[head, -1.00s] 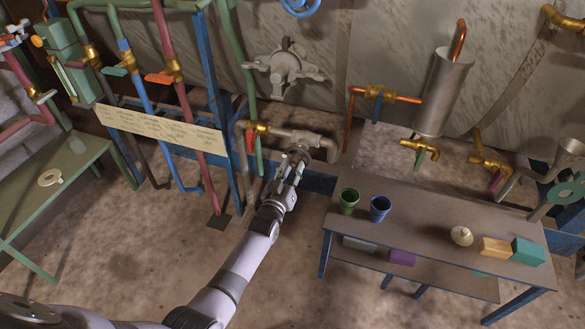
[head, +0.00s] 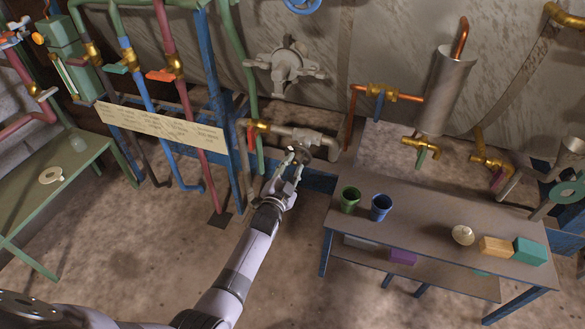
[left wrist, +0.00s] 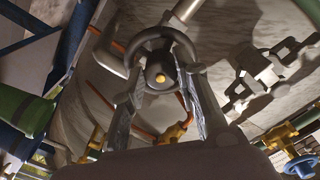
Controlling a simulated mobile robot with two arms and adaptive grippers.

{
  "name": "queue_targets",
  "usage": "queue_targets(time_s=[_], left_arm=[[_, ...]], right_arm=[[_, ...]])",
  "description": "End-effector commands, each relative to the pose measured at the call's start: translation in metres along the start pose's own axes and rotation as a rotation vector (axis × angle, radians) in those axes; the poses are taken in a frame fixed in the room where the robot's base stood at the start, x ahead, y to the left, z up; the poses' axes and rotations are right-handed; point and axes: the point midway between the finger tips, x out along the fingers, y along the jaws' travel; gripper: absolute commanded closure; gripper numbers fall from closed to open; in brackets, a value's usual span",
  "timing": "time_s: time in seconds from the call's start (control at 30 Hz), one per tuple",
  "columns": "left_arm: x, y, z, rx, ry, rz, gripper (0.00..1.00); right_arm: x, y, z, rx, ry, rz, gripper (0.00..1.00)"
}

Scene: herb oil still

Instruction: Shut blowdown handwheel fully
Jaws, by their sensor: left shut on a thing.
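The blowdown handwheel (left wrist: 158,36) is a dark grey ring around a hub with a yellow centre (left wrist: 160,78) in the left wrist view. In the head view the dark wheel (head: 318,150) sits below a grey pipe fitting, partly hidden by my gripper. My left gripper (head: 290,160) reaches up to it from below. In the left wrist view its two fingers (left wrist: 168,76) stand on either side of the hub and are shut on the handwheel. My right gripper is not in view.
A bench (head: 420,215) at right carries a green cup (head: 349,199) and a blue cup (head: 380,208). A paper label strip (head: 160,128) hangs at left.

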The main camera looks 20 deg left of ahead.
Motion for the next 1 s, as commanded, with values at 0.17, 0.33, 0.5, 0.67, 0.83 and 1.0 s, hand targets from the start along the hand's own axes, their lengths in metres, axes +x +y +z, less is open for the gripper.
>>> queue_targets(time_s=[0.17,0.33,0.5,0.67,0.83,1.0], left_arm=[[0.000,0.001,0.002,0.167,-0.002,0.001,0.99],[-0.001,0.001,0.002,0.321,-0.002,0.002,0.99],[-0.001,0.000,0.002,0.453,-0.002,0.002,0.99],[-0.001,-0.001,0.001,0.549,-0.002,0.001,0.99],[-0.001,-0.001,0.001,0.618,-0.003,0.002,0.99],[-0.001,-0.002,0.001,0.653,-0.002,0.002,0.99]], right_arm=[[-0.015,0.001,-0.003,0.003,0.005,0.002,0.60],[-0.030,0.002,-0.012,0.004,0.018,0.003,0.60],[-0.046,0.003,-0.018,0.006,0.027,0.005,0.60],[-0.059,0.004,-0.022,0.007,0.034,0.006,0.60],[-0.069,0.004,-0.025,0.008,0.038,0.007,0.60],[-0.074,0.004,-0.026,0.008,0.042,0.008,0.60]])
